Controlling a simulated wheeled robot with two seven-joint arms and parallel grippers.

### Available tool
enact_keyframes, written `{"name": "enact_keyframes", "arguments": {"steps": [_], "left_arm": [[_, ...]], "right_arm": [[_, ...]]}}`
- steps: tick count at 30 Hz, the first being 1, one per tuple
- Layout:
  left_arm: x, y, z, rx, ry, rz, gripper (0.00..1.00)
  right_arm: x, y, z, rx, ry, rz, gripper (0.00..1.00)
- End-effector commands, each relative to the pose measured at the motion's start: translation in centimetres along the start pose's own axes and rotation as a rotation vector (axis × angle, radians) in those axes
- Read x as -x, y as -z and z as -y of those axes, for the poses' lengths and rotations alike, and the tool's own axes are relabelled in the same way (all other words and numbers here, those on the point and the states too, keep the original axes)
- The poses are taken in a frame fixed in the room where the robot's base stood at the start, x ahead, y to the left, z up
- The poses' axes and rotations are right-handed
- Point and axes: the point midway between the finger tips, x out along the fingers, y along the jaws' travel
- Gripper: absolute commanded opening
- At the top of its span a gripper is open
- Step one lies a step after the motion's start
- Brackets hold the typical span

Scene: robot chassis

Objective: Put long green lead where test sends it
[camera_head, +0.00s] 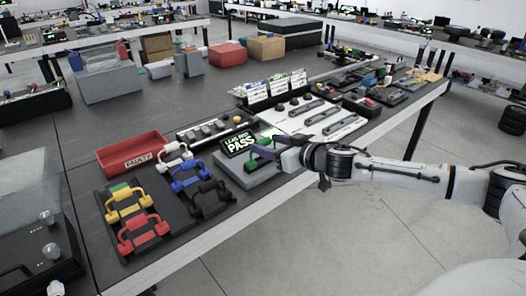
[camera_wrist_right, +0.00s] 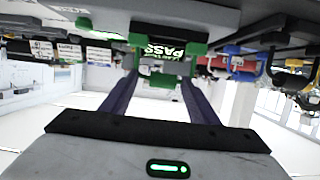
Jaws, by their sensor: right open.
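The green lead (camera_head: 262,152) lies on a grey tester block (camera_head: 247,177) near the table's front edge. The tester's black screen (camera_head: 238,141) shows PASS in green. My right gripper (camera_head: 284,152) is open at the lead's near side. In the right wrist view, the open fingers of my right gripper (camera_wrist_right: 160,84) point at the green lead (camera_wrist_right: 164,66), which appears between or just beyond their tips; contact is unclear. A red tray (camera_head: 131,155) labelled FAULTY stands to the left. My left gripper is not in view.
A dark rack left of the tester holds yellow (camera_head: 128,204), red (camera_head: 142,232), blue (camera_head: 190,174), black (camera_head: 211,199) and white leads; a green part shows behind the yellow one. Small parts stand behind and right of the tester. Open floor lies in front.

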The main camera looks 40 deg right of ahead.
Motion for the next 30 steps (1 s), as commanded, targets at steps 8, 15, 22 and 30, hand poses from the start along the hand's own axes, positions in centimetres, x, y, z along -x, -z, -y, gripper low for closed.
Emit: {"name": "enact_keyframes", "arguments": {"steps": [8, 15, 22, 30], "left_arm": [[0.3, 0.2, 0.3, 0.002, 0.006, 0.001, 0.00], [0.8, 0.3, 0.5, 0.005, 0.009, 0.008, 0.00], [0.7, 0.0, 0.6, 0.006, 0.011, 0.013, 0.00], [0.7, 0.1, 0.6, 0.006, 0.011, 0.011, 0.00]], "right_arm": [[-1.4, 0.4, 0.2, 0.000, 0.003, -0.002, 0.55], [-4.2, 1.4, 0.5, 0.001, 0.001, -0.003, 0.55], [-6.1, 0.9, 0.5, 0.002, 0.001, 0.000, 0.55], [-6.2, 0.9, 0.5, 0.002, 0.002, 0.001, 0.48]]}}
